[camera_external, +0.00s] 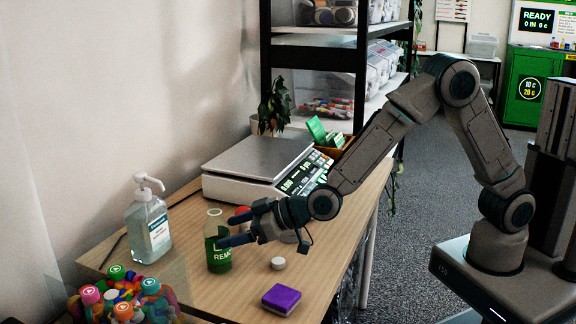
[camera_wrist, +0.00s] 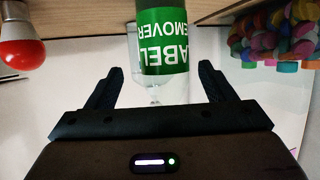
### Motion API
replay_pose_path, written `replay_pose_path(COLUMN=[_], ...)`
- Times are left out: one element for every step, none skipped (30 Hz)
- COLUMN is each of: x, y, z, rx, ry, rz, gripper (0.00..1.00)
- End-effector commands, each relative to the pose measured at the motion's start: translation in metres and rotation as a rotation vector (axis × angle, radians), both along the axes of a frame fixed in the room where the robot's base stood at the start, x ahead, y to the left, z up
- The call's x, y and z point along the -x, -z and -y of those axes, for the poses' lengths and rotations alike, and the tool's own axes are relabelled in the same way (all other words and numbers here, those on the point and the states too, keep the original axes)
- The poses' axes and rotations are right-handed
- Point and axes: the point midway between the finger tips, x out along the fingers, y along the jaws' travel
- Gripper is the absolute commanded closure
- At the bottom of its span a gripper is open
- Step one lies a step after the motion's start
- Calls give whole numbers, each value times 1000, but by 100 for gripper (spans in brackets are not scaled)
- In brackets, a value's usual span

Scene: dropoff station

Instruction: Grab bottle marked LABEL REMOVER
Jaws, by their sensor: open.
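The LABEL REMOVER bottle (camera_external: 219,256) stands upright on the wooden table in the external view, clear with a green label. In the wrist view the bottle (camera_wrist: 164,42) appears upside down, its label facing the camera. My gripper (camera_external: 229,229) is open at the bottle's right side, with its fingers pointing toward it. In the wrist view, the gripper's fingertips (camera_wrist: 160,72) are spread left and right of the bottle's lower-pictured end. The fingers have not closed on it, and I cannot tell whether either touches it. Part of the bottle is hidden behind a finger in the external view.
A pump bottle (camera_external: 148,226) stands to the left. A clear bin of colourful caps (camera_external: 122,297) is at the front left. A red-and-white bulb (camera_wrist: 20,50) is close by. A purple block (camera_external: 281,299), a white cap (camera_external: 278,263) and a scale (camera_external: 258,160) are also on the table (camera_external: 222,296).

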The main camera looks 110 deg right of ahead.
Motion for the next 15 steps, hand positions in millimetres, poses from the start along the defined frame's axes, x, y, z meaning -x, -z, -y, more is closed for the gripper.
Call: replay_pose_path(x=[-4, -6, -7, -8, -9, -11, -13, -16, -20, -24, -28, -33, -37, -40, -44], y=[2, 3, 4, 4, 5, 5, 6, 7, 9, 11, 12, 14, 16, 17, 19], z=[3, 3, 4, 4, 5, 5, 6, 7, 8, 9, 10, 12, 13, 15, 17], rx=[0, 0, 0, 0, 0, 0, 0, -1, -1, -1, -1, 0, 0, -1, -1], ry=[1, 0, 0, 0, 0, 0, 0, -1, -1, -1, -1, -1, 0, 0, 0], rz=[-1, -1, -1, -1, -1, -1, -1, -1, -1, -1, -1, 0, -1, 0, 0], gripper=[24, 24, 24, 24, 24, 24, 24, 24, 24, 24, 24, 24, 24, 24, 24])
